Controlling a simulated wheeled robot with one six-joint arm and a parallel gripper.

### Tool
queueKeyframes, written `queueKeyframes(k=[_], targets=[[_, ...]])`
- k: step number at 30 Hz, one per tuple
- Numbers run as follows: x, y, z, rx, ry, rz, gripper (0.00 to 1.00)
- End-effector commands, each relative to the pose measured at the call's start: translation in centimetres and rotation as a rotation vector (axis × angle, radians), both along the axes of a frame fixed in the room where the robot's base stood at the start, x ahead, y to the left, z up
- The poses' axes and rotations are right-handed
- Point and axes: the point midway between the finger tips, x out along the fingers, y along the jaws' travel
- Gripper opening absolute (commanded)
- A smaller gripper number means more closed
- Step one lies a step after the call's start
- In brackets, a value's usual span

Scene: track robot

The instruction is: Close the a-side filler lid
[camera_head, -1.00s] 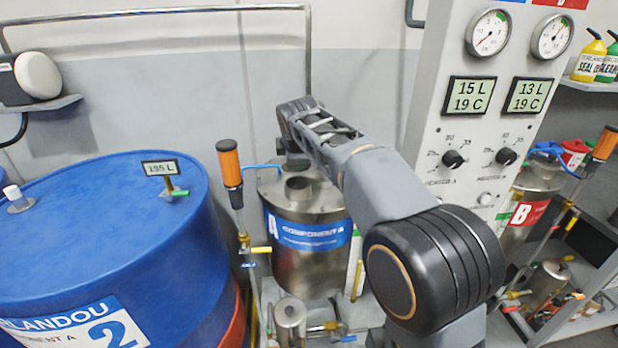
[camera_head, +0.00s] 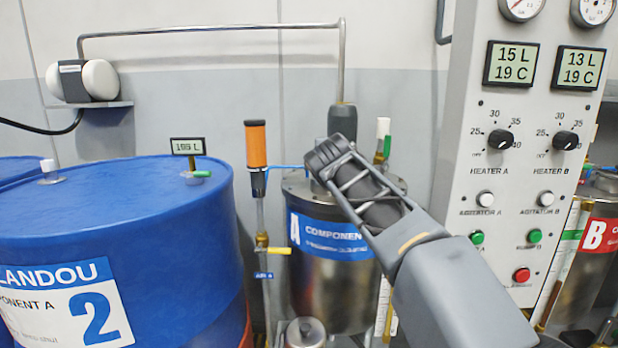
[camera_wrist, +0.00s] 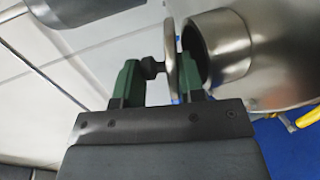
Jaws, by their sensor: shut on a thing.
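The A-side filler lid (camera_wrist: 171,60) is a metal disc seen nearly edge-on in the wrist view, with a dark knob (camera_wrist: 151,68) on its left face. It stands upright beside the round mouth of the metal filler neck (camera_wrist: 226,48), which is uncovered. My gripper (camera_wrist: 158,72) has its green fingers on either side of the lid and knob, shut on them. In the head view the component A tank (camera_head: 312,262) has a blue label, and my arm crosses in front of its top.
A blue drum (camera_head: 120,240) stands left of the tank. An orange-handled pump pipe (camera_head: 257,145) rises between them. The control panel (camera_head: 500,200) is close on the right. A grey pipe (camera_head: 341,60) comes down behind the tank.

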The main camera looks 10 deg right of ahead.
Motion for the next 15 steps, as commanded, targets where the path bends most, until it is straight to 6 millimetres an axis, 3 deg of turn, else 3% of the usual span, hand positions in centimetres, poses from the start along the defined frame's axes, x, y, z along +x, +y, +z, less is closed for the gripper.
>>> queueKeyframes(k=[15], targets=[[-0.10,-0.83,0.42,-0.005,-0.035,-0.013,0.00]])
